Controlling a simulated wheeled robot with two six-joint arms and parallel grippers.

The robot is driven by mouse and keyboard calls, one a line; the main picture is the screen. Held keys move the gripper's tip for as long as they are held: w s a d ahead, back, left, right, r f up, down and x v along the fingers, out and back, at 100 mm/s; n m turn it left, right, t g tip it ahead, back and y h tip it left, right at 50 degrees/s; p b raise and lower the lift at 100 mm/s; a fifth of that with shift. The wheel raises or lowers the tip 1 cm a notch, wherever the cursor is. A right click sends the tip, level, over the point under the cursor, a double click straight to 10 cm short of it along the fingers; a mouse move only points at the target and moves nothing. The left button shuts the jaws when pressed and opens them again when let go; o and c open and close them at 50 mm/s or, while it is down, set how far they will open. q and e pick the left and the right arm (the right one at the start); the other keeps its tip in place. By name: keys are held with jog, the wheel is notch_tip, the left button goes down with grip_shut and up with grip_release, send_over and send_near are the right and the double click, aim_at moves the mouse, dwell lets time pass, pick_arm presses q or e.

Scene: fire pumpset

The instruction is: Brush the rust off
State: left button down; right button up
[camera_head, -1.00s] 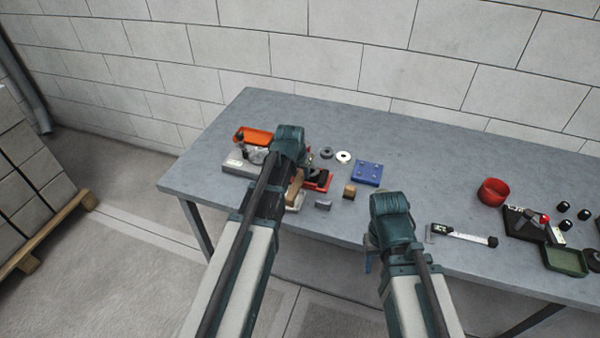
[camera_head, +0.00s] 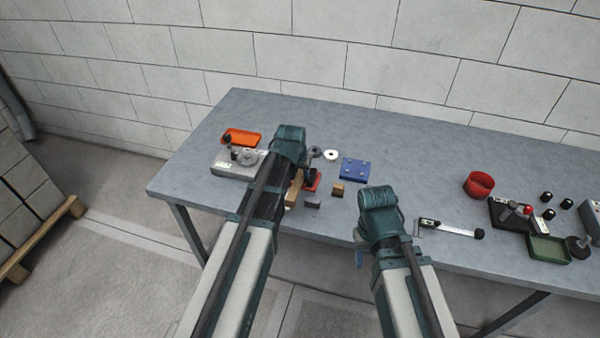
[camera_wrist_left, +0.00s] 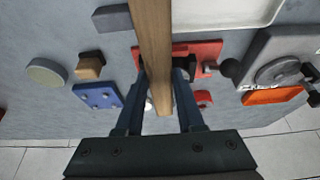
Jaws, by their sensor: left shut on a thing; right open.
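My left gripper (camera_wrist_left: 159,82) is shut on a long wooden handle (camera_wrist_left: 152,40), which I take to be the brush's. In the head view the wooden piece (camera_head: 294,189) shows beside my left arm; its bristles are not visible. The handle passes over a red fixture (camera_wrist_left: 196,54), also partly visible in the head view (camera_head: 312,182). I cannot tell whether they touch. My right gripper (camera_head: 361,256) is open and empty at the table's front edge, mostly hidden by its wrist. No rust can be made out in either view.
A grey device (camera_head: 232,165) and an orange tray (camera_head: 243,137) lie left of my left arm. A blue plate (camera_head: 355,169), a small brown block (camera_head: 337,190) and a caliper-like tool (camera_head: 450,228) lie to the right.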

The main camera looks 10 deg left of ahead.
pick_arm(q)
jog(key=shift+r+p, duration=2.2)
jog(key=shift+r, duration=0.3)
notch_tip(320, 180, up, 3)
jog(key=p, duration=0.3)
jog(key=shift+r, duration=0.1)
